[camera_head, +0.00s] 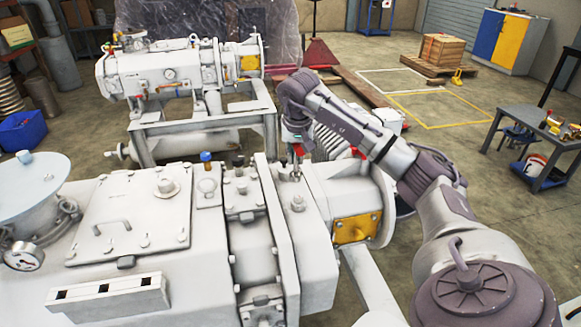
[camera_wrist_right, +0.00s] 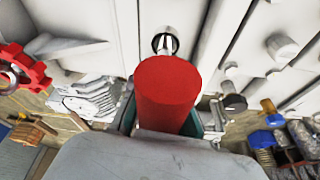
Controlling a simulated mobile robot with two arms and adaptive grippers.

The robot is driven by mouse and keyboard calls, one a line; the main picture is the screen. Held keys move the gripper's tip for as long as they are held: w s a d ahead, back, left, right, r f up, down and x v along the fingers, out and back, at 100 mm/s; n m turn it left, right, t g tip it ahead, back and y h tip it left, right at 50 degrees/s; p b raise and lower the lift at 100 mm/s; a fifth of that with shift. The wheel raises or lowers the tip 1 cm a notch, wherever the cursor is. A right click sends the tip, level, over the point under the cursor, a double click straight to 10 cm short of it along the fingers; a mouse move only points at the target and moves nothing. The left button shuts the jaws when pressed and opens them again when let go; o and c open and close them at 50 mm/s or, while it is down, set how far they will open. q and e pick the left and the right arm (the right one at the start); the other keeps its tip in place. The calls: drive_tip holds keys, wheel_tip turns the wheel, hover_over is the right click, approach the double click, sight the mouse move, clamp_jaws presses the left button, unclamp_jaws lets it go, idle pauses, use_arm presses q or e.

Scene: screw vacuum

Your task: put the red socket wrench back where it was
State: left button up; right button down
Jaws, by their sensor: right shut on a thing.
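My right gripper (camera_head: 297,137) is shut on the red socket wrench (camera_head: 298,151) above the grey vacuum pump (camera_head: 128,222). In the right wrist view the wrench's thick red handle (camera_wrist_right: 167,92) sits between the two finger pads. Its metal shaft points away from the camera to a dark round spot on the pale pump body. In the head view the shaft hangs about upright over the pump's top right part. I cannot tell whether its tip touches the pump. My left gripper is not in view.
A second pump (camera_head: 175,72) on a grey frame stands behind. A side table (camera_head: 548,122) with small items is at the right. A wooden crate (camera_head: 443,50) is on a pallet at the back. A red toothed knob (camera_wrist_right: 22,70) shows at the wrist view's left.

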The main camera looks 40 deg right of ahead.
drive_tip(key=x, duration=0.2)
drive_tip(key=a+x, duration=0.1)
drive_tip(key=x, duration=0.2)
drive_tip(key=shift+w, duration=0.2)
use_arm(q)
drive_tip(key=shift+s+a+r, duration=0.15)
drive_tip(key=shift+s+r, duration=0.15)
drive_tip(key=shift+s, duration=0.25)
use_arm(e)
drive_tip(key=shift+a+f, duration=0.1)
drive_tip(key=c, duration=1.2)
unclamp_jaws()
drive_tip(key=shift+f, duration=0.1)
